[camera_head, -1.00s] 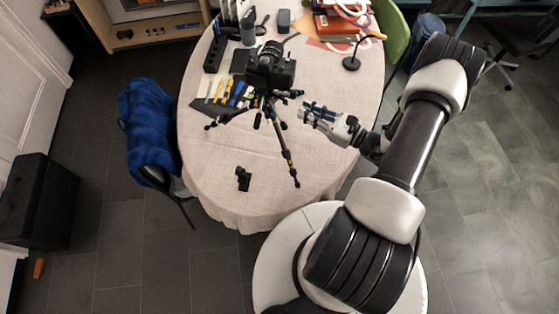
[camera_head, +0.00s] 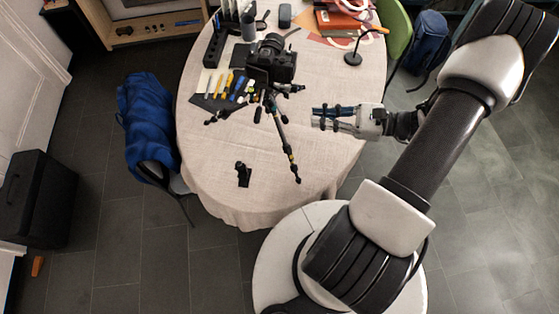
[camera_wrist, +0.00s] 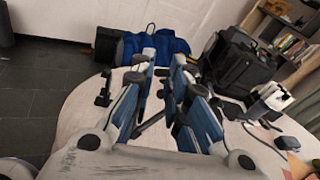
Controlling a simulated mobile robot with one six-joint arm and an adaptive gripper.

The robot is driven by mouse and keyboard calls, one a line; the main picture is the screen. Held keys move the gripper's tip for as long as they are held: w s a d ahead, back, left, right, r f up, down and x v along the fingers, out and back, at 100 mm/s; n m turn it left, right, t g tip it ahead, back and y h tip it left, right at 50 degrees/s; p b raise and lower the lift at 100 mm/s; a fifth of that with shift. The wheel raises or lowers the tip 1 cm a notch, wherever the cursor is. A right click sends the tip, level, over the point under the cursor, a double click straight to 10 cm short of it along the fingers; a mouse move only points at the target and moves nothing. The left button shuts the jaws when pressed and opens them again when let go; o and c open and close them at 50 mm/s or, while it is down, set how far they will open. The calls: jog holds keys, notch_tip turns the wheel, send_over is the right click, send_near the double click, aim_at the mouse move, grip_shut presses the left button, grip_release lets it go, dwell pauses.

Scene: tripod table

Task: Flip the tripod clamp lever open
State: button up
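The black tripod (camera_head: 284,142) stands on the round table with a black camera (camera_head: 272,62) on top, and its legs are spread. In the wrist view the camera (camera_wrist: 238,68) is right of my fingers, and parts of the tripod show behind and between them. The clamp lever is too small to pick out in either view. My gripper (camera_head: 317,118) is to the right of the tripod, pointing left at it, apart from the near leg in the head view. In the wrist view my gripper (camera_wrist: 166,68) has its two blue-sided fingers apart, with nothing held.
The cloth-covered table (camera_head: 215,160) has a small black item (camera_head: 243,174) near its front. Coloured pens (camera_head: 228,88) lie left of the tripod. A black stand (camera_head: 352,58) and red books (camera_head: 340,22) are at the back right. The front right of the table is clear.

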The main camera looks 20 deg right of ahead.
jog(key=s+a+r+n+g+h+b, duration=0.1)
jog(key=s+a+r+n+g+b, duration=0.1)
jog(key=a, duration=0.6)
jog(key=s+a+r+n+g+h+b, duration=0.2)
jog(key=s+a+r+n+g+b, duration=0.1)
jog(key=s+a+n+g, duration=0.4)
jog(key=shift+s+a+r+n+g+h, duration=0.2)
jog(key=shift+a+r+n+g+h, duration=0.15)
jog(key=shift+a+n+g, duration=0.85)
jog(key=shift+d+n+t, duration=0.2)
jog(key=shift+n+t, duration=0.1)
jog(key=shift+t, duration=0.1)
